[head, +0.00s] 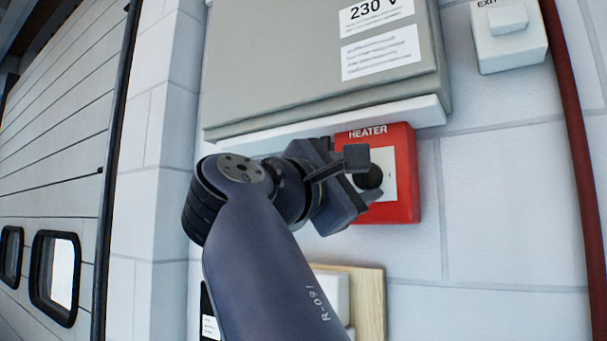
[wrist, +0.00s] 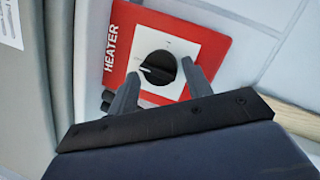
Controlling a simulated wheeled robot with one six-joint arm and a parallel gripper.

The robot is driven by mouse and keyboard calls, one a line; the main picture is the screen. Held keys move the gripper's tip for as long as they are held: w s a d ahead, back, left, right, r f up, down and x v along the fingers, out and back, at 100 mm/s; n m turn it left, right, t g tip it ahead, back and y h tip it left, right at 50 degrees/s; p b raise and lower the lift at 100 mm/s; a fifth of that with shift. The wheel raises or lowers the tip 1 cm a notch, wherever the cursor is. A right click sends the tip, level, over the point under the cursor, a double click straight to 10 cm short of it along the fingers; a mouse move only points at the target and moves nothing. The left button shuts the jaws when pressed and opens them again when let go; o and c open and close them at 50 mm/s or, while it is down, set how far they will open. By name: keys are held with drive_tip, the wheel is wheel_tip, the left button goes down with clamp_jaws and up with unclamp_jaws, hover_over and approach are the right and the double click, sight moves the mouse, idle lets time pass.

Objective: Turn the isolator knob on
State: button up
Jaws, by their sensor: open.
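The isolator knob (wrist: 158,68) is a round black knob on a white plate inside a red box (wrist: 218,45) marked HEATER. In the wrist view its pale pointer line aims left, toward the HEATER lettering. In the head view the knob (head: 369,177) is partly hidden behind my gripper, and the red box (head: 402,150) is on the wall. My gripper (wrist: 161,88) is open and empty, with one finger toward each side of the knob. I cannot tell whether the fingers touch it.
A grey 230 V cabinet (head: 280,70) hangs directly above the red box, its lower edge close to my gripper. A white exit switch (head: 508,40) is at the upper right. A red pipe (head: 578,150) runs down the right. A wooden board (head: 371,300) is below.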

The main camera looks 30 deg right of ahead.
drive_tip(key=shift+d, duration=0.3)
drive_tip(key=shift+c, duration=0.6)
drive_tip(key=c, duration=0.6)
drive_tip(key=shift+w, duration=0.1)
